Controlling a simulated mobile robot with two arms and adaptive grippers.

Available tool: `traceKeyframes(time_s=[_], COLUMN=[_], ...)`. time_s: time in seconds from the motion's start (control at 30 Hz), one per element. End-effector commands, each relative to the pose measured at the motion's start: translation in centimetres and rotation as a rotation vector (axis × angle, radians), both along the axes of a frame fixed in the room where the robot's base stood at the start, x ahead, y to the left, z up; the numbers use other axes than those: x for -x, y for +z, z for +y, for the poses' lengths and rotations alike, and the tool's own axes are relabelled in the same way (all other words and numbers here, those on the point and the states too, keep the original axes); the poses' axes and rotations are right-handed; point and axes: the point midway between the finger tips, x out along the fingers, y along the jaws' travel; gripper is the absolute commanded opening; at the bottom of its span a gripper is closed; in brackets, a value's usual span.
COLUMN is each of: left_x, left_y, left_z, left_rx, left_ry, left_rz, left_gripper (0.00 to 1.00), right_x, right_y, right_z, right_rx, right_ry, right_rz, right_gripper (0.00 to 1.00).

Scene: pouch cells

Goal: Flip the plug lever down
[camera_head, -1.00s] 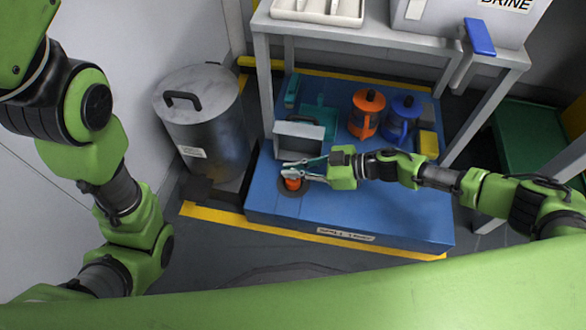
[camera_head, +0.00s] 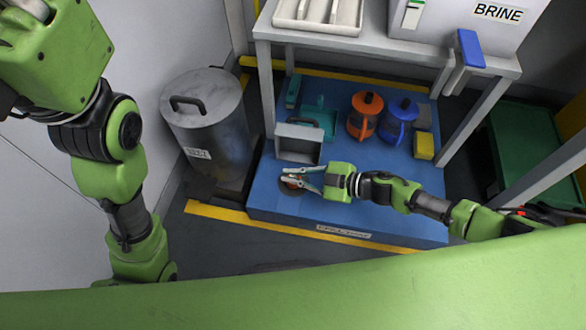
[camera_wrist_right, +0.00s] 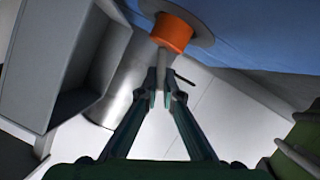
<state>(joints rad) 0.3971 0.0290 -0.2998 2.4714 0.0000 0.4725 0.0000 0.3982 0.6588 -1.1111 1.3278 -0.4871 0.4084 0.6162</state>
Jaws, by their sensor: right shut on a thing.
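The plug is an orange cylinder (camera_wrist_right: 172,32) on a grey round plate (camera_wrist_right: 205,20) set in the blue platform. A short pale lever (camera_wrist_right: 163,65) sticks out from the orange plug in the right wrist view. My right gripper (camera_wrist_right: 163,88) is shut on this lever, its fingertips either side of it, just clear of the orange body. In the head view my right gripper (camera_head: 287,176) lies over the plug and hides most of it. My left arm shows at the left of the head view, but its gripper does not.
A grey open box (camera_head: 298,143) stands just behind the plug on the blue platform (camera_head: 385,205). Orange (camera_head: 364,116) and blue (camera_head: 399,122) jugs and a yellow block (camera_head: 424,146) are further back. A metal drum (camera_head: 207,120) stands left; a table (camera_head: 400,55) overhangs behind.

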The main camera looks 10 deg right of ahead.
Motion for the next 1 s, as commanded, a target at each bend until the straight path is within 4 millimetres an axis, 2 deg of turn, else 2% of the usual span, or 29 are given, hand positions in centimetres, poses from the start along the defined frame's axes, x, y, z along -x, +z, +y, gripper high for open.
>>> traceKeyframes(time_s=[0.4,0.9,0.93,1.0], left_x=[-0.08,-0.07,-0.07,-0.05], left_y=[-0.10,-0.06,-0.06,-0.05], left_z=[-0.01,-0.03,-0.03,-0.03], left_rx=[0.000,-0.001,-0.001,-0.001], left_ry=[-0.001,-0.001,-0.001,-0.001], left_rz=[0.003,0.003,0.003,0.003], left_gripper=[0.00,0.00,0.00,0.00], right_x=[0.69,0.72,0.72,0.72], right_y=[-0.45,-0.47,-0.48,-0.47], right_z=[0.27,0.28,0.27,0.26], right_rx=[0.056,0.063,0.063,0.063], right_ry=[0.001,0.002,0.002,0.002], right_rz=[-0.174,-0.194,-0.194,-0.194], right_gripper=[0.00,0.00,0.11,0.24])
